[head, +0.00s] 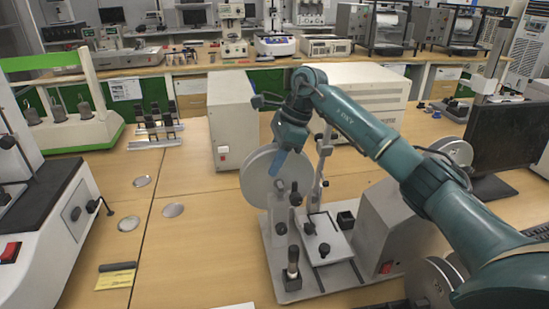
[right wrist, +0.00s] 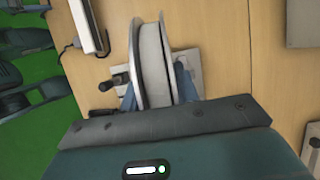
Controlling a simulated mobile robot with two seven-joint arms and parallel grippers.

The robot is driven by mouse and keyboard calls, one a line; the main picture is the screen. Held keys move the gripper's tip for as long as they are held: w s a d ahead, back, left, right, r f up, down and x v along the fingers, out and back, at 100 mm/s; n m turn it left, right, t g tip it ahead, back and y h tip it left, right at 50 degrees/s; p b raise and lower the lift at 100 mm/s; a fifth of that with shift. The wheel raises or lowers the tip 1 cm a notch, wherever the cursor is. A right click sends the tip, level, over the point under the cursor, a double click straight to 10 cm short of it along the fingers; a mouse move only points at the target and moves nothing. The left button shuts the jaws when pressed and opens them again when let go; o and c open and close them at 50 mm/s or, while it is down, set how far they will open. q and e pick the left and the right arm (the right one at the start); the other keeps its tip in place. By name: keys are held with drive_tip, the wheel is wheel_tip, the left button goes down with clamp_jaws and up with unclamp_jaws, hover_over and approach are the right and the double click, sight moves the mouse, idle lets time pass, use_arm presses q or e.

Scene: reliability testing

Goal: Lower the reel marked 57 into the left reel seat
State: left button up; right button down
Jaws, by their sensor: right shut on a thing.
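A large pale grey reel (head: 256,174) hangs upright at the left end of the bench machine in the head view. My right gripper (head: 278,184) is shut on it from above. In the right wrist view the reel (right wrist: 152,55) shows edge-on between my two blue fingers. No number can be read on it. A grey upright bracket (head: 279,226) stands at the machine's left end, just below the reel. Whether the reel touches this left seat cannot be told; the hub and contact are hidden. My left gripper is in neither view.
The machine's base plate (head: 322,284) carries a small table with black knobs and a grey housing (head: 388,228). Another reel (head: 457,152) stands beyond the housing. More reels (head: 430,284) are at the lower right. A beige box (head: 221,120) stands behind.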

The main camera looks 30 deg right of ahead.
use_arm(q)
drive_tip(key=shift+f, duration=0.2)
use_arm(e)
drive_tip(key=shift+f, duration=0.35)
use_arm(q)
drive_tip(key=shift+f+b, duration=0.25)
drive_tip(key=shift+b, duration=0.15)
use_arm(e)
drive_tip(key=shift+f, duration=0.8)
use_arm(q)
drive_tip(key=shift+b, duration=0.35)
use_arm(e)
drive_tip(key=shift+f, duration=0.25)
drive_tip(key=shift+c, duration=2)
unclamp_jaws()
